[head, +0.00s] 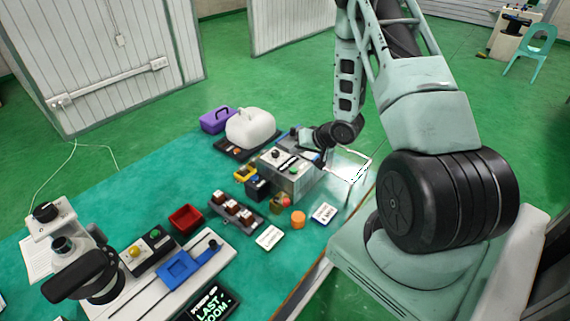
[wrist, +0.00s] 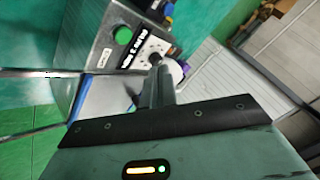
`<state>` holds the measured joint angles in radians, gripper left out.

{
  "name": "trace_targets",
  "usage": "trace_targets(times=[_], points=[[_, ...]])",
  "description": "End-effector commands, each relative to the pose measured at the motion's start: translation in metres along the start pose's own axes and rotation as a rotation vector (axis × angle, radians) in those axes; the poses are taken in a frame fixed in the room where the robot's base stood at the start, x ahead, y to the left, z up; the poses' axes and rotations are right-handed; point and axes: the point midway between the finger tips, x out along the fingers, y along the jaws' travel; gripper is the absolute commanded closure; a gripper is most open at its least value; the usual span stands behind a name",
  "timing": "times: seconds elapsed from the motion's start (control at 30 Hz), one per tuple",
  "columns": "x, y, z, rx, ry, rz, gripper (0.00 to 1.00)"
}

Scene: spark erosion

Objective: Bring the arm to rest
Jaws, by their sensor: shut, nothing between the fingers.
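My arm rises from its base at the right of the head view and bends down over the far right end of the bench. My gripper (wrist: 158,84) shows in the wrist view with its fingers together and nothing between them. The fingertips are in front of a grey metal control box (wrist: 98,62), close to its dial. I cannot tell whether they touch it. The box has a green button (wrist: 123,33). In the head view the same box (head: 289,180) stands on the bench beside my wrist, and the fingers are not clear there.
The green bench (head: 120,205) holds a white canister (head: 250,127), a purple box (head: 216,119), a red bin (head: 186,219), an orange cylinder (head: 298,219) and a microscope (head: 70,250). A clear-sided tray or guard (head: 347,168) stands beside the control box.

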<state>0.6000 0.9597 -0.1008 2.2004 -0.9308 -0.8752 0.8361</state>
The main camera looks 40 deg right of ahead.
Motion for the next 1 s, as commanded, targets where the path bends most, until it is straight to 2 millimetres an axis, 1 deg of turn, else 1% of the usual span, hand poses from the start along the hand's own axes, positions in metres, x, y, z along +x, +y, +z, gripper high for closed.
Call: trace_targets(times=[0.27,0.37,0.47,0.57,0.6,0.67,0.7,0.77,0.8,0.87,0.9,0.97,1.0], points=[[0.000,-0.001,0.000,-0.002,-0.001,0.001,1.00],[0.005,-0.013,-0.001,-0.035,-0.010,0.011,1.00],[0.015,-0.046,-0.001,-0.120,-0.037,0.043,1.00],[0.021,-0.098,0.009,-0.242,-0.088,0.090,1.00],[0.020,-0.121,0.018,-0.296,-0.117,0.107,1.00],[0.016,-0.155,0.035,-0.374,-0.163,0.129,1.00],[0.011,-0.176,0.049,-0.425,-0.197,0.140,1.00],[-0.001,-0.206,0.074,-0.502,-0.254,0.152,1.00],[-0.010,-0.225,0.092,-0.555,-0.294,0.157,1.00],[-0.028,-0.249,0.123,-0.635,-0.359,0.160,1.00],[-0.042,-0.262,0.145,-0.688,-0.404,0.159,1.00],[-0.065,-0.278,0.179,-0.770,-0.476,0.155,1.00],[-0.081,-0.286,0.201,-0.821,-0.522,0.149,1.00]])
